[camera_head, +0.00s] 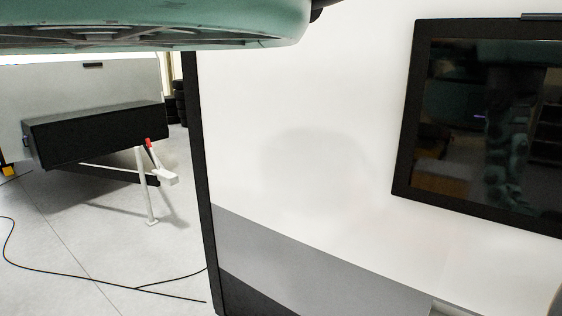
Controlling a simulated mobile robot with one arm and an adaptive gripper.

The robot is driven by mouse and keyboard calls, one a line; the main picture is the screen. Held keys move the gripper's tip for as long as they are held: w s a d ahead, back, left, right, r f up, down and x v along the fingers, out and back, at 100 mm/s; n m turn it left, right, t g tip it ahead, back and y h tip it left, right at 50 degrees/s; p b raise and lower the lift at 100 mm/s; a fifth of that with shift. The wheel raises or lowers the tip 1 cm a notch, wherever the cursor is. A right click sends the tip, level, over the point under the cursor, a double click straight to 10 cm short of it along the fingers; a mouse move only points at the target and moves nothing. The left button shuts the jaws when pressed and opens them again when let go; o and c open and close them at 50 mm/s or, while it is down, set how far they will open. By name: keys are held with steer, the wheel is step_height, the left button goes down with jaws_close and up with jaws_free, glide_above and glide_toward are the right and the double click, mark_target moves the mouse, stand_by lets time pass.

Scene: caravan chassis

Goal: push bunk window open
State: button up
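A dark window (488,122) with a black frame is set in the white caravan wall (300,110) at the right of the head view. It is cut off by the right picture edge. Its pane looks flush with the frame, and it reflects a greenish arm-like shape and the room. I cannot tell for sure that this is the bunk window. My gripper is not in view. A pale green part across the top left looks like part of my own body.
A black box (95,132) on another pale caravan body stands at the left, with a white support leg (147,190) below it. Thin black cables (100,278) lie on the grey floor (60,250). A black edge trim (200,180) borders the white wall.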

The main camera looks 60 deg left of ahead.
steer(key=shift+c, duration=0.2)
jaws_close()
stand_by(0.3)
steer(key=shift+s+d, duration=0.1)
